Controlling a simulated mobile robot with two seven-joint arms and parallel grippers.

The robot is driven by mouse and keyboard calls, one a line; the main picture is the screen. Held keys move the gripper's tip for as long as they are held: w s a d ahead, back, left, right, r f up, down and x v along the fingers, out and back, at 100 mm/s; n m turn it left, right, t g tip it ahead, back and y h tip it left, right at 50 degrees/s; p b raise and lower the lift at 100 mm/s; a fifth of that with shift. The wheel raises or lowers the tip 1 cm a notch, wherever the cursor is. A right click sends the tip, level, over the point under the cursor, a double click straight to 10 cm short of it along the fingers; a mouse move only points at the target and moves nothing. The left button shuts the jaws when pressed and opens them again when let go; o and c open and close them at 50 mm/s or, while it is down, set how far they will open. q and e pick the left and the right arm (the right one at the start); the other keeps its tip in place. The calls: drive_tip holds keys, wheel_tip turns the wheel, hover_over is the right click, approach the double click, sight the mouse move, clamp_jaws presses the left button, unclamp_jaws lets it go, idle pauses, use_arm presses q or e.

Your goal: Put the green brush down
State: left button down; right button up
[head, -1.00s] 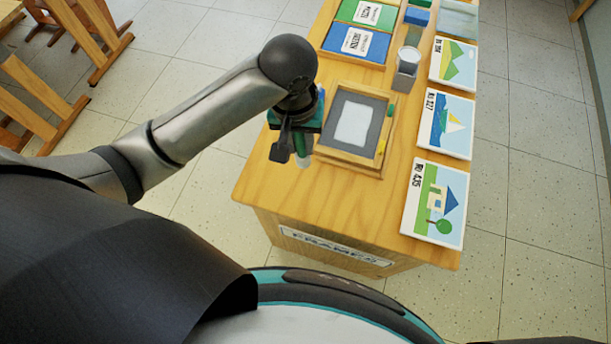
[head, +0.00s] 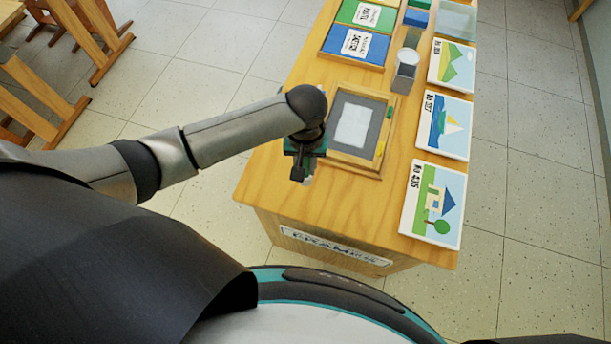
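My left gripper (head: 300,176) points down over the table's left part, beside the wooden tray's left edge. My arm and wrist hide most of its fingers, so I cannot tell whether it is open or shut. A small pale sliver shows beside the fingertips; I cannot make out what it is. I cannot clearly identify a green brush. A small green piece (head: 390,112) and a small yellow piece (head: 379,149) sit at the right rim of the wooden tray (head: 352,164). My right gripper is not in view.
The wooden table (head: 330,215) carries several picture cards along its right edge, such as the house card (head: 436,204). A grey holder with a white top (head: 405,66) stands behind the tray. Blue (head: 357,44) and green boxes lie farther back. The table's front is clear.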

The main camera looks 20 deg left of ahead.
sight(306, 177)
use_arm(q)
drive_tip(key=shift+f+b, duration=0.6)
drive_tip(key=shift+f, duration=2.15)
drive_tip(key=shift+f, duration=0.1)
drive_tip(key=c, duration=0.7)
unclamp_jaws()
